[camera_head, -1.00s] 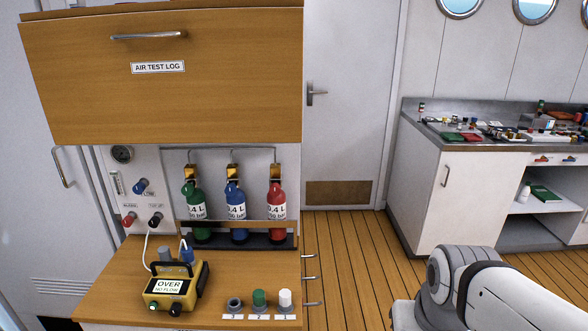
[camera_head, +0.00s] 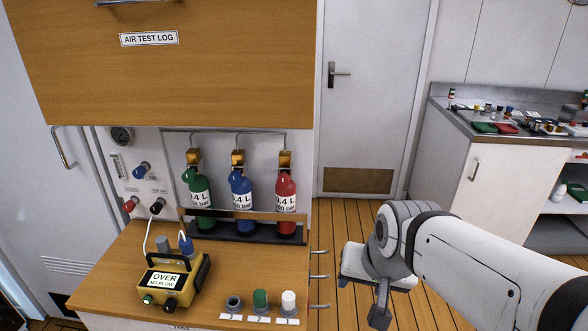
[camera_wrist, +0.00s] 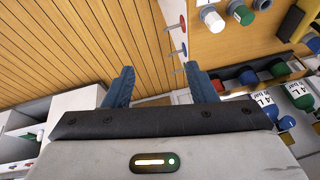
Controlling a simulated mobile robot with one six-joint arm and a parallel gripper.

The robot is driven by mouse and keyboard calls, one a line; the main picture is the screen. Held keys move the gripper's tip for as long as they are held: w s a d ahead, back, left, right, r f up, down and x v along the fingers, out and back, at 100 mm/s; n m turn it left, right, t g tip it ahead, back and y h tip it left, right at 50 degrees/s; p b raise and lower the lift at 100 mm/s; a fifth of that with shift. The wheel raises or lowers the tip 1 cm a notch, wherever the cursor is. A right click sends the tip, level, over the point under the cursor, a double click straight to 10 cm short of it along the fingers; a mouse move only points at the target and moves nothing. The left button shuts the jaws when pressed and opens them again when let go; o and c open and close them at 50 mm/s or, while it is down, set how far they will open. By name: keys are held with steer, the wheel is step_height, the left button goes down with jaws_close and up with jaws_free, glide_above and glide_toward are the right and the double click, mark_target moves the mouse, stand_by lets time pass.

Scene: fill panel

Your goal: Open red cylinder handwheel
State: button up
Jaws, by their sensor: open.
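The red cylinder (camera_head: 286,205) stands upright at the right end of a row of three in the wall rack in the head view. Its brass valve (camera_head: 284,160) is at the top; I cannot clearly make out its handwheel or how far it is turned. In the wrist view its body is mostly hidden behind my gripper. My gripper (camera_wrist: 160,77) is open and empty, its two blue fingers apart. In the head view my gripper (camera_head: 380,308) hangs over the floor, right of and lower than the red cylinder, well apart from it.
A blue cylinder (camera_head: 241,205) and a green cylinder (camera_head: 199,205) stand left of it. A wooden rail (camera_head: 262,215) crosses in front. A yellow meter (camera_head: 172,282) and capped fittings (camera_head: 260,299) are on the desk. A wooden cabinet (camera_head: 220,75) overhangs.

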steer(key=w+a+m+t+y+b, duration=0.3)
steer(key=w+a+m+t+b, duration=0.3)
steer(key=w+a+m+b, duration=0.45)
steer(key=m+t+h+b, duration=0.1)
steer(key=m+t+b, duration=0.7)
steer(key=m, duration=0.5)
glide_toward(283, 182)
steer(key=w+a+g, duration=0.1)
steer(key=w+a, duration=0.1)
steer(key=w+m+h+b, duration=0.1)
steer(key=w+m, duration=0.2)
steer(key=w+m+h+b, duration=0.3)
steer(key=w+m, duration=0.2)
steer(key=shift+w+d+r+m+t+h+b, duration=0.2)
steer(key=shift+w+m+t+h+b, duration=0.1)
steer(key=shift+m+t+b, duration=0.1)
